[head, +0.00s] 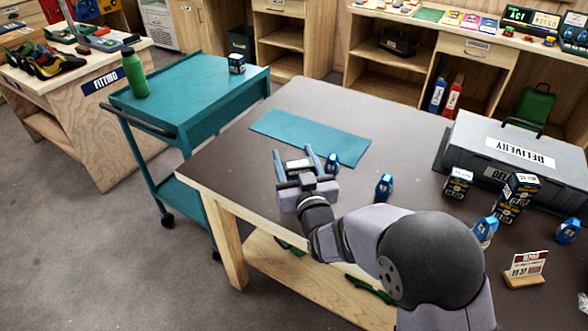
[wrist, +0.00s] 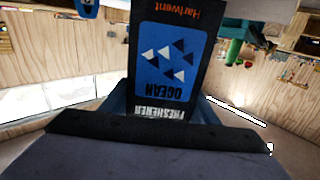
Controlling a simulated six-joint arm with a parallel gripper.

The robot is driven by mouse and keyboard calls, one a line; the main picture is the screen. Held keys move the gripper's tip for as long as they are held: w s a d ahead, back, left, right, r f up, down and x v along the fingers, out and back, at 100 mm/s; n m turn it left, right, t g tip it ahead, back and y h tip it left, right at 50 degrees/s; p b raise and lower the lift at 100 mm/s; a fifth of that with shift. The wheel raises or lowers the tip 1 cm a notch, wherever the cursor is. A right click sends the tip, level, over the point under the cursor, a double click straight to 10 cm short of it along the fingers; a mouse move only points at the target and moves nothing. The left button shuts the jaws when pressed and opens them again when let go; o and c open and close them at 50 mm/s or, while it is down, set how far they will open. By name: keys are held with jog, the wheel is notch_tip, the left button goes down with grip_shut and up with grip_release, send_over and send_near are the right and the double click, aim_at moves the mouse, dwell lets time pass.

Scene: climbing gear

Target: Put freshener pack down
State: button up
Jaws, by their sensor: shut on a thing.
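My gripper (head: 295,156) is over the near left part of the brown table, just in front of the teal mat (head: 300,132). It is shut on the freshener pack. In the wrist view the freshener pack (wrist: 172,60) is a dark box with a blue panel, white triangles and upside-down "OCEAN FRESHENER" lettering. It fills the space between the fingers. In the head view the pack is small and largely hidden between the fingers. I cannot tell whether its underside touches the table.
Blue items stand at the mat's near edge (head: 332,163) and farther right (head: 384,187). Dark boxes (head: 458,184) stand before a grey DELIVERY case (head: 500,150). A small sign (head: 525,268) is at the right. A teal cart (head: 185,85) with a green bottle (head: 134,73) adjoins the table. The mat looks bare.

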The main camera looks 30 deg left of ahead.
jog(key=shift+f, duration=1.95)
jog(key=shift+f, duration=0.15)
jog(key=o, duration=1.1)
jog(key=b+v, duration=0.1)
jog(key=v, duration=1.1)
jog(key=shift+r+b, duration=0.2)
jog(key=shift+b, duration=0.15)
jog(key=shift+r, duration=0.1)
